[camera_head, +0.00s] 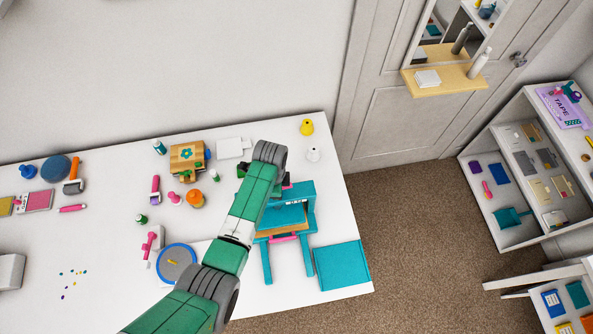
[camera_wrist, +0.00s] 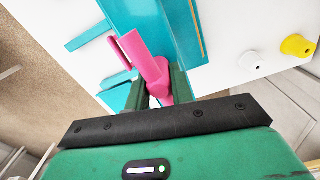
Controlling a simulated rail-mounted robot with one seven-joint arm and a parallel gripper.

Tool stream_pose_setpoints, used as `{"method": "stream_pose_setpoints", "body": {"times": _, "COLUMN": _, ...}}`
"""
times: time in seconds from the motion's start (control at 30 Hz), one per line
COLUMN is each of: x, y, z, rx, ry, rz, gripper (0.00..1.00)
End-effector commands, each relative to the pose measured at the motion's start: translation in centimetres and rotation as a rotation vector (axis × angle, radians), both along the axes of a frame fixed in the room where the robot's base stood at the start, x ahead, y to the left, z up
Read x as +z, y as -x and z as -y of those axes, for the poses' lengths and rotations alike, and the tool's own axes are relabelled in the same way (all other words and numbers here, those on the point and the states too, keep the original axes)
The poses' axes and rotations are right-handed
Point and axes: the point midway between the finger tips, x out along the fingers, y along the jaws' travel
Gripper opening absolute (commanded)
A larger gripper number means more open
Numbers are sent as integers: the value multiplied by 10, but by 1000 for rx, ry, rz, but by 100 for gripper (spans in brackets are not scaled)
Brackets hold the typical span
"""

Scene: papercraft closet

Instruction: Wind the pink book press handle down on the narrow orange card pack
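The teal book press (camera_head: 308,203) stands near the right end of the white table. Its teal frame (camera_wrist: 172,18) also shows close up in the wrist view. The pink press handle (camera_wrist: 135,50) stands out between the two green fingers of my gripper (camera_wrist: 161,88). Its pink lower part fills the gap between them, and the fingers appear shut on it. In the head view my arm hides most of the handle and the fingertips. A thin orange-tan layer (camera_head: 268,233) shows in the press; I cannot tell whether it is the narrow orange card pack.
A flat teal board (camera_head: 342,265) lies right of the press at the table edge. A yellow cone (camera_head: 306,127) and a white cone (camera_head: 313,155) stand behind it. An orange-capped jar (camera_head: 195,199) and a round blue-rimmed mat (camera_head: 162,263) lie to the left.

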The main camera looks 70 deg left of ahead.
Motion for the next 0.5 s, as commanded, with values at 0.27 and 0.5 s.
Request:
{"method": "stream_pose_setpoints", "body": {"times": 0.27, "x": 0, "y": 0, "z": 0, "rx": 0, "ry": 0, "rz": 0, "gripper": 30}}
{"method": "stream_pose_setpoints", "body": {"times": 0.5, "x": 21, "y": 0, "z": 0, "rx": 0, "ry": 0, "rz": 0, "gripper": 30}}
